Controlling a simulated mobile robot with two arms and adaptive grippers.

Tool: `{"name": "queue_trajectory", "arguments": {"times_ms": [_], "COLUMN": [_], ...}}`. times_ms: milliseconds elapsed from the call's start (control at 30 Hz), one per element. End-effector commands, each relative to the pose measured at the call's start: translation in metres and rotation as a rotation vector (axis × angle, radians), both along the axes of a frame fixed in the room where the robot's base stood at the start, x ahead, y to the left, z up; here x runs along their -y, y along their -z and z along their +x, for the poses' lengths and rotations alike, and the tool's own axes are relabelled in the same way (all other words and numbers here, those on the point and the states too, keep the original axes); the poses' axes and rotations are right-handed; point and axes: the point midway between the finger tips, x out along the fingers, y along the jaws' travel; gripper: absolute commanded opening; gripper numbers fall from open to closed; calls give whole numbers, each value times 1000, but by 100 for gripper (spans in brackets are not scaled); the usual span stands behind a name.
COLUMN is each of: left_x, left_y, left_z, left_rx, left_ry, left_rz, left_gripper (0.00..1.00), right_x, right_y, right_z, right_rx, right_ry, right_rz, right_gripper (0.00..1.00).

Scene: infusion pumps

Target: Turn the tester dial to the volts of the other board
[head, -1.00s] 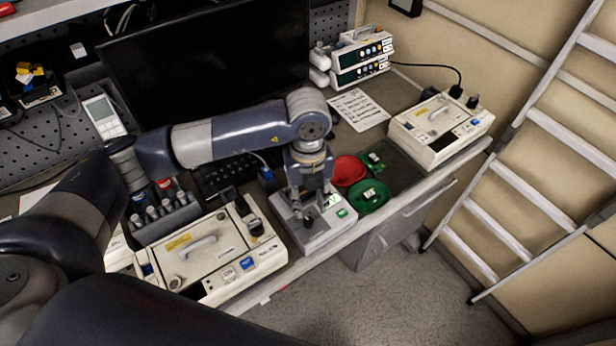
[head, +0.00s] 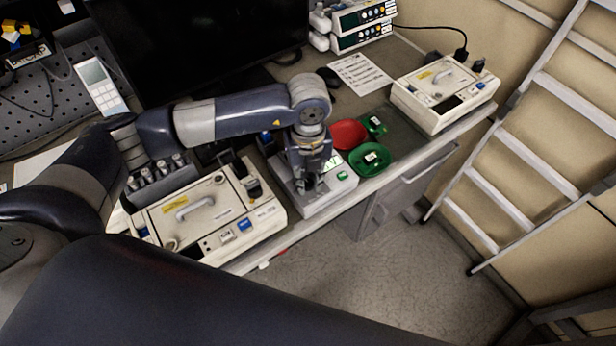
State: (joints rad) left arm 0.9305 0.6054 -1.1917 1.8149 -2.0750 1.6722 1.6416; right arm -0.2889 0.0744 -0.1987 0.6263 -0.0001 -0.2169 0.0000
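The tester (head: 330,201) is a pale grey box with a green-lit display (head: 332,161) and a green button (head: 342,176), at the bench's front edge. My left gripper (head: 313,188) points straight down over its front left part, where it hides the dial. I cannot tell whether the fingers touch the dial or how far apart they are. A small green board (head: 376,125) with a white label lies behind the green dish (head: 372,172). Another labelled green board (head: 371,157) lies in that dish. My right gripper is out of view.
A red dish (head: 348,136) stands beside the tester. A cream case (head: 173,235) with a handle is to the left; a similar one (head: 431,112) is to the right. A written sheet (head: 361,75) lies behind. A ladder (head: 495,176) stands at the right.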

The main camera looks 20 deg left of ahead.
Motion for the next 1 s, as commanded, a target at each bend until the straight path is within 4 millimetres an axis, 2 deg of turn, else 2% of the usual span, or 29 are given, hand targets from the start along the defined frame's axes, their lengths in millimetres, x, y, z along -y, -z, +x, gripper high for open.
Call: {"name": "queue_trajectory", "arguments": {"times_ms": [300,1000], "left_x": [0,0], "left_y": [0,-1], "left_z": [2,2], "left_rx": [4,7], "left_ry": [97,431], "left_rz": [-1,-1], "left_gripper": [0,0], "right_x": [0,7], "right_y": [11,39], "right_z": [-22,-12], "right_rx": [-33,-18], "right_ry": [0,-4], "right_rz": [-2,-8], "right_gripper": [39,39]}}
